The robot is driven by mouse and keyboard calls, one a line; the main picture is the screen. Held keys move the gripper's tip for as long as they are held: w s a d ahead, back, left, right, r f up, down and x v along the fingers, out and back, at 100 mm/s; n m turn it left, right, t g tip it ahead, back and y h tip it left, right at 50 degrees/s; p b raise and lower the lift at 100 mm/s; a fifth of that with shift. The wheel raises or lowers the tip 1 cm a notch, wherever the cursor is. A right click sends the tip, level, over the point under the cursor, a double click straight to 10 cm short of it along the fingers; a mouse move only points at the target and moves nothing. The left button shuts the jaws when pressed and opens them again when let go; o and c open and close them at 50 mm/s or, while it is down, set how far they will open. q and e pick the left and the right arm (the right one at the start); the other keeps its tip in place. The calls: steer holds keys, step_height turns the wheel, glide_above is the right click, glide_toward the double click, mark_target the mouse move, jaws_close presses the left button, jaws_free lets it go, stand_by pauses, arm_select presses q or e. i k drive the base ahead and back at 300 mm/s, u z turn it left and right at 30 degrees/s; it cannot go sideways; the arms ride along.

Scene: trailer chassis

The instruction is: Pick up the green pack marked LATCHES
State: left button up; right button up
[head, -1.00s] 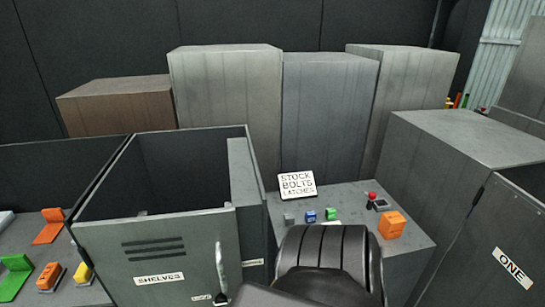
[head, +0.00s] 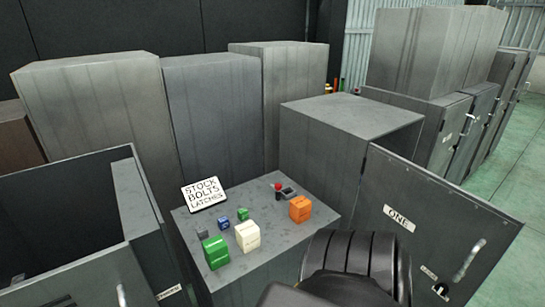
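A larger green pack (head: 215,252) stands at the near left of the grey bench top (head: 272,240), beside a cream pack (head: 247,237). A smaller green block (head: 243,214) lies farther back. I cannot read a LATCHES mark on either green item. Neither of my grippers shows in the head view.
An orange pack (head: 300,209) is at the right of the bench, with a red-topped device (head: 286,191) behind it. A cabinet door marked ONE (head: 440,222) stands at the right, an open-topped cabinet (head: 70,200) at the left.

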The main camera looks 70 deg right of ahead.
mark_target(216, 249)
steer(key=z, duration=2.15)
